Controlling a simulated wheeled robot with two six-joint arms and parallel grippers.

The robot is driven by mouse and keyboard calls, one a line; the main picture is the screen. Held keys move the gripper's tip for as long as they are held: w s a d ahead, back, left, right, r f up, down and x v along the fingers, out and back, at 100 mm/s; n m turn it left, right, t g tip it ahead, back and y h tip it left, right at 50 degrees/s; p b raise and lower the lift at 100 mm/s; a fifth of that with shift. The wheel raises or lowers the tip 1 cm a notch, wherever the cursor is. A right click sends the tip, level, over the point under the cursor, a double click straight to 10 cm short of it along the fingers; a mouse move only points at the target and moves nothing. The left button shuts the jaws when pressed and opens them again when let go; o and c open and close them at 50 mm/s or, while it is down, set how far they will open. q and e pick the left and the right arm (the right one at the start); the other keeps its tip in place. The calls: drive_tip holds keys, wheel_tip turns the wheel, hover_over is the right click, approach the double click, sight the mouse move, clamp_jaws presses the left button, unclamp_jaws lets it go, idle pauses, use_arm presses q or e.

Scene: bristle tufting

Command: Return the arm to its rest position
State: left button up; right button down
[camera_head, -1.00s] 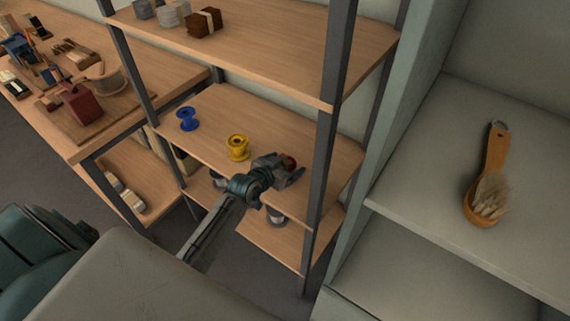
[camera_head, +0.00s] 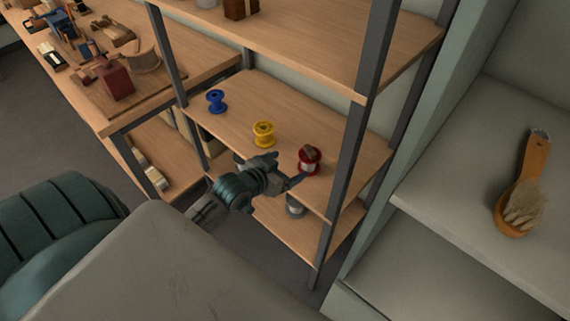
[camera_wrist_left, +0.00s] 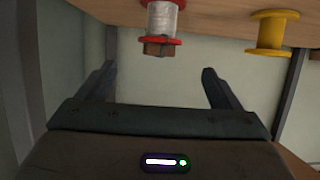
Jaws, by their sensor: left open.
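My left gripper (camera_head: 288,170) is open and empty at the front edge of the middle shelf in the head view. Its two fingers also show apart in the left wrist view (camera_wrist_left: 158,70). A red spool (camera_head: 309,167) with a brown block on its end stands on that shelf, just beyond the fingertips. In the left wrist view the red spool (camera_wrist_left: 165,20) shows at the top, with pale winding, clear of the fingers. My right gripper is not in view.
A yellow spool (camera_head: 264,134) and a blue spool (camera_head: 216,101) stand on the same shelf. A dark post (camera_head: 352,150) rises right of my gripper. A wooden brush (camera_head: 524,190) lies on the grey shelf at right. A workbench with tools stands at upper left.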

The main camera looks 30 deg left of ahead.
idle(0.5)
use_arm(q)
drive_tip(key=s+d+f+g+y, duration=0.1)
drive_tip(key=s+d+f+g, duration=0.3)
drive_tip(key=s, duration=0.8)
drive_tip(key=s+f+g+y, duration=0.1)
drive_tip(key=s+g+y, duration=0.1)
drive_tip(key=s+g, duration=0.65)
wheel_tip(320, 180, down, 27)
drive_tip(key=s+a+n+t, duration=0.1)
drive_tip(key=s+a+t, duration=0.1)
drive_tip(key=a, duration=0.1)
drive_tip(key=s+a+f+g, duration=0.1)
drive_tip(key=s+f, duration=1.7)
drive_tip(key=f, duration=0.3)
drive_tip(key=shift+f+g, duration=0.25)
drive_tip(key=shift+g, duration=0.1)
drive_tip(key=shift+a, duration=0.1)
